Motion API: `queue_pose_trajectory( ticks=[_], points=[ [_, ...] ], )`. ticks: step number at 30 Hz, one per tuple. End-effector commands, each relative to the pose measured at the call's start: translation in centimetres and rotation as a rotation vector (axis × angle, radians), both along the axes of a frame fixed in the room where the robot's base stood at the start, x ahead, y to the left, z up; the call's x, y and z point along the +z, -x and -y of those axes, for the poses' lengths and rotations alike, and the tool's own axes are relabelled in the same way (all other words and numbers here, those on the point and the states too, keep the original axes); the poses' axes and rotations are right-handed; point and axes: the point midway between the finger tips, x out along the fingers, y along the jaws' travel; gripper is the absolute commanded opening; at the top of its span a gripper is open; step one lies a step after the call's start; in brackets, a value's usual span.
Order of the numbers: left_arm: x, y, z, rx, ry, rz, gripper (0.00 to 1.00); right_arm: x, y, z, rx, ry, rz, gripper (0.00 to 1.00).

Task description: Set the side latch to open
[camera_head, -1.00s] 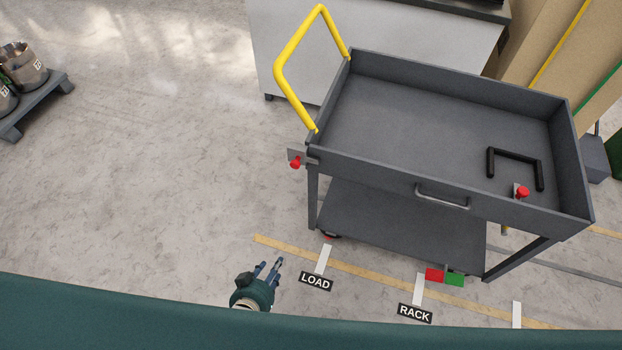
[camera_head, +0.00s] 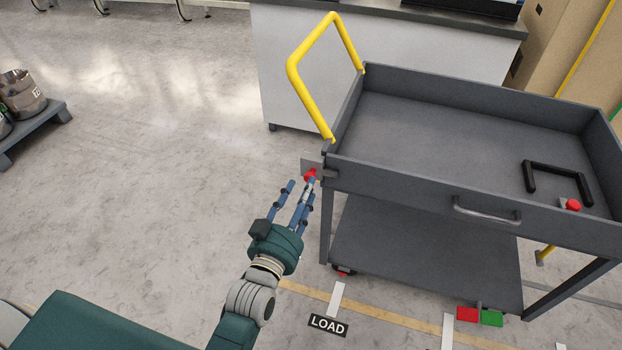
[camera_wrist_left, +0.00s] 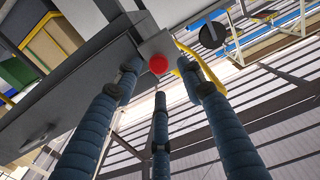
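The side latch seems to be the red knob (camera_head: 310,174) on a small grey plate at the left corner of the grey cart (camera_head: 430,185), below the yellow handle. The knob also shows in the left wrist view (camera_wrist_left: 158,64), just beyond and between the fingertips. My left gripper (camera_head: 300,192) is open, its blue fingers spread and pointing up at the knob. In the head view a fingertip overlaps the knob's lower edge; I cannot tell if they touch. My right gripper is not in view.
A second red knob (camera_head: 573,205) sits at the cart's right side by a black bracket (camera_head: 557,168). A red and green pedal (camera_head: 479,316) is low at the cart's front. The yellow handle (camera_head: 308,90) rises above the latch.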

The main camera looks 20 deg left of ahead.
Motion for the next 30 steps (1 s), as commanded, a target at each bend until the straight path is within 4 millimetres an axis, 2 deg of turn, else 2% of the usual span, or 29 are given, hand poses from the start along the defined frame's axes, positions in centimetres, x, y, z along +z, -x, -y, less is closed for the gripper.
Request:
queue_pose_trajectory(
  ticks=[3,9,21,27,30],
  points=[
    [0.0,-2.4,0.1,0.000,0.001,0.002,0.40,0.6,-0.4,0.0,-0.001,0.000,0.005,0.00],
    [-0.1,-4.8,0.2,0.000,0.001,0.001,0.40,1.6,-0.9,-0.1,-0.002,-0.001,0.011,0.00],
    [-0.1,-5.5,0.2,0.000,0.001,-0.001,0.40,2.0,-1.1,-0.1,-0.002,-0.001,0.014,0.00],
    [-0.1,-5.5,0.3,-0.001,0.001,-0.001,0.00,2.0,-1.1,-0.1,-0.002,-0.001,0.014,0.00],
    [0.0,-5.5,0.3,-0.002,0.002,-0.001,0.00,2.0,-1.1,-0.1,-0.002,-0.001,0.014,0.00]
  ],
)
